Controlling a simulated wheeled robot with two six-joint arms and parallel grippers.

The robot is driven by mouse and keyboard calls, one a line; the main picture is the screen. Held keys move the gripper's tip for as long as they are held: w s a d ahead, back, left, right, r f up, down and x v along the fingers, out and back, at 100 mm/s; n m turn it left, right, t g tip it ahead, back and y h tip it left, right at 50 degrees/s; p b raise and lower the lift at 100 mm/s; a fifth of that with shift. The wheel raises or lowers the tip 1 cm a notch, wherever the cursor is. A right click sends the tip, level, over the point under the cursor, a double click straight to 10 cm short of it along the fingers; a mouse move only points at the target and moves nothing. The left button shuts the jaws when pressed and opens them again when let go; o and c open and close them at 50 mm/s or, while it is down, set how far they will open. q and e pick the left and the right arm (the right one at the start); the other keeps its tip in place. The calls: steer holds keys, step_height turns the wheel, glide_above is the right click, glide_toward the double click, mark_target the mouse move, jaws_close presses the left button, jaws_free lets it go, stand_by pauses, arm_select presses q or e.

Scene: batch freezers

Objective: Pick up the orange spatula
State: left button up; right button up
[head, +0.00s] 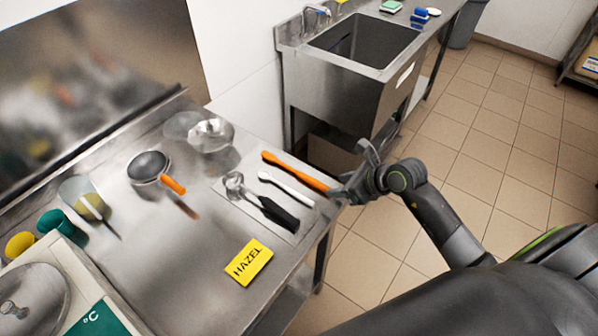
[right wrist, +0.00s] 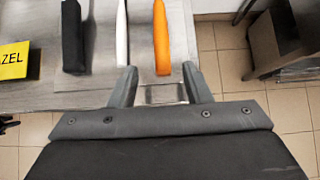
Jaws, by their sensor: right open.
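The orange spatula (head: 295,172) lies on the steel counter, the farthest back of a row of utensils, its near end close to the counter's right edge. My right gripper (head: 350,172) is at that edge, open and empty. In the right wrist view, the end of the orange spatula (right wrist: 162,38) shows between the two open fingertips (right wrist: 160,69), touching neither. I cannot tell the height gap between them. My left gripper is not in view.
Beside the spatula lie a white utensil (head: 286,189), a black-handled scoop (head: 278,215) and a yellow HAZEL sign (head: 249,262). Glass bowls (head: 211,135) and an orange-handled strainer (head: 149,166) stand farther left. A sink (head: 365,42) is behind.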

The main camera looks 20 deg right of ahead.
mark_target(325, 187)
steer(key=shift+w+a+f+p, duration=0.25)
steer(key=shift+w+f+p, duration=0.15)
steer(key=shift+w+p, duration=0.05)
steer(key=p+x, duration=0.1)
steer(key=x, duration=0.2)
steer(key=shift+d, duration=0.15)
steer(key=shift+w+a+f, duration=0.2)
steer(key=shift+w+f, duration=0.15)
steer(key=shift+f, duration=0.2)
jaws_close()
